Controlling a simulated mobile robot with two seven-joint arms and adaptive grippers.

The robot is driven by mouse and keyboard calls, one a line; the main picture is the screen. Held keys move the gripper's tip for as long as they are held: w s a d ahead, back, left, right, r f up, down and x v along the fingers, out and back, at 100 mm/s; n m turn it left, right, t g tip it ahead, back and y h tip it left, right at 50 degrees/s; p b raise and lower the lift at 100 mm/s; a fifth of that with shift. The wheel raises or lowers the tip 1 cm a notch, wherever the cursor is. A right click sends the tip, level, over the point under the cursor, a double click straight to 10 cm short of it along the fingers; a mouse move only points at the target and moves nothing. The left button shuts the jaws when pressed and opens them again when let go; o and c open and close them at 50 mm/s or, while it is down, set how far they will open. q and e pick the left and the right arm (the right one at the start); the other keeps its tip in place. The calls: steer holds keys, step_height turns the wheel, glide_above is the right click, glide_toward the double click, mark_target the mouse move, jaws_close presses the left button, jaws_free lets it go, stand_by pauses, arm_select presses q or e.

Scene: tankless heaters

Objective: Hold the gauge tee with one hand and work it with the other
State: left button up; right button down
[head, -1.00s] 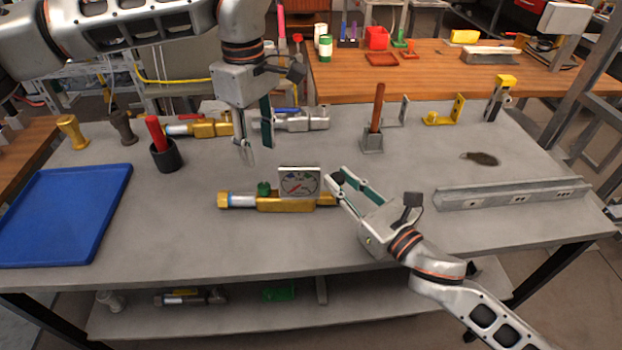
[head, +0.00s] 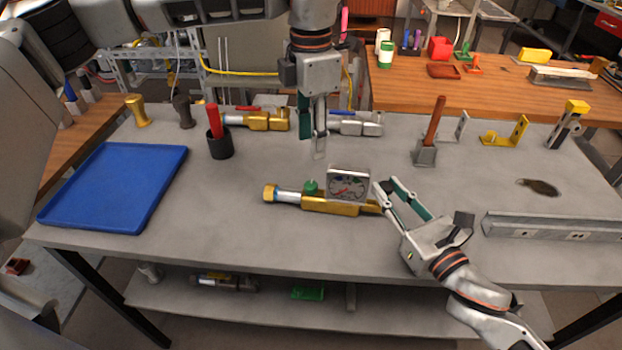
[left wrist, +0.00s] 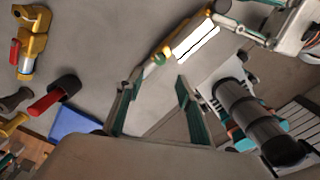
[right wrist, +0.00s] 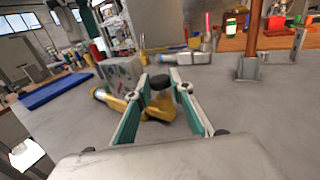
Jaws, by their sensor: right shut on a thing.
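The gauge tee (head: 328,206) lies on the grey workbench.
Behind stand a brass valve (head: 266,120), a silver valve (head: 356,124) and a black cup (head: 219,146) with a red handle. A blue tray (head: 115,190) lies left. A metal rail (head: 550,228) and an upright wooden-handled tool (head: 428,140) are right. The bench in front is clear.

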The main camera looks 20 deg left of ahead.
mark_target(311, 184)
arm_select(q)
step_height(311, 184, down, 12)
steer(key=shift+r, duration=0.1)
stand_by(0.4)
jaws_close()
